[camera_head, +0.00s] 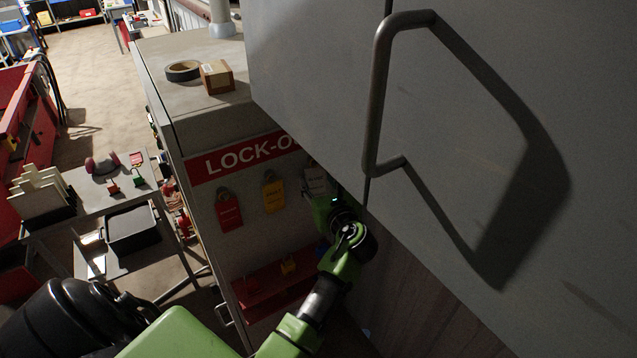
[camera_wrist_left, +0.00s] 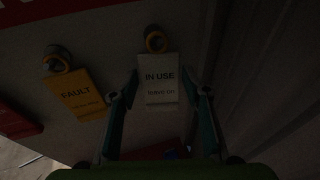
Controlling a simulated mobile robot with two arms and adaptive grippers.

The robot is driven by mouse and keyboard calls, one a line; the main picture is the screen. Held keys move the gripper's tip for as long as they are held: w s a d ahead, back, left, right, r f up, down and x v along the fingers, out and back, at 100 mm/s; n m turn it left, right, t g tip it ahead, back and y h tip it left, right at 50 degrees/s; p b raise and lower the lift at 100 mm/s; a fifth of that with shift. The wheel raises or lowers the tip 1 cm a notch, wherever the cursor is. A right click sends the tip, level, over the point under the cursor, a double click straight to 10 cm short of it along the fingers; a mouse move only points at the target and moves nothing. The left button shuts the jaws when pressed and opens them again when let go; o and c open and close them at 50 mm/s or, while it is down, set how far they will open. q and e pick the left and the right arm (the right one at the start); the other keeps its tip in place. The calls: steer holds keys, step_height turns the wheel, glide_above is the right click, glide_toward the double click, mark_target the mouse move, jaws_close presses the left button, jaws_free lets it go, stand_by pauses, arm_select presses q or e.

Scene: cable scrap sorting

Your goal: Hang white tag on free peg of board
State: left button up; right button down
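The lock-out board (camera_head: 262,240) is the front of a grey cabinet. The white tag (camera_head: 317,183) hangs at its right side; in the left wrist view, the white tag (camera_wrist_left: 158,92) reads "IN USE" and its top meets a yellow ring on the board. My left gripper (camera_head: 321,196) is at the tag; in the left wrist view, my left gripper (camera_wrist_left: 161,84) has one finger on each side of the tag, with narrow gaps visible. A yellow tag (camera_head: 273,195) and a red tag (camera_head: 229,213) hang to the left. No free peg is clearly visible. My right gripper is not in view.
A large grey door with a bar handle (camera_head: 377,95) fills the right, close to my left arm. A red shelf (camera_head: 262,288) is low on the board. Tape (camera_head: 183,70) and a small box (camera_head: 217,77) sit on top. A side table (camera_head: 85,190) stands at left.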

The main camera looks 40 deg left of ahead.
arm_select(q)
steer(key=shift+o, duration=0.6)
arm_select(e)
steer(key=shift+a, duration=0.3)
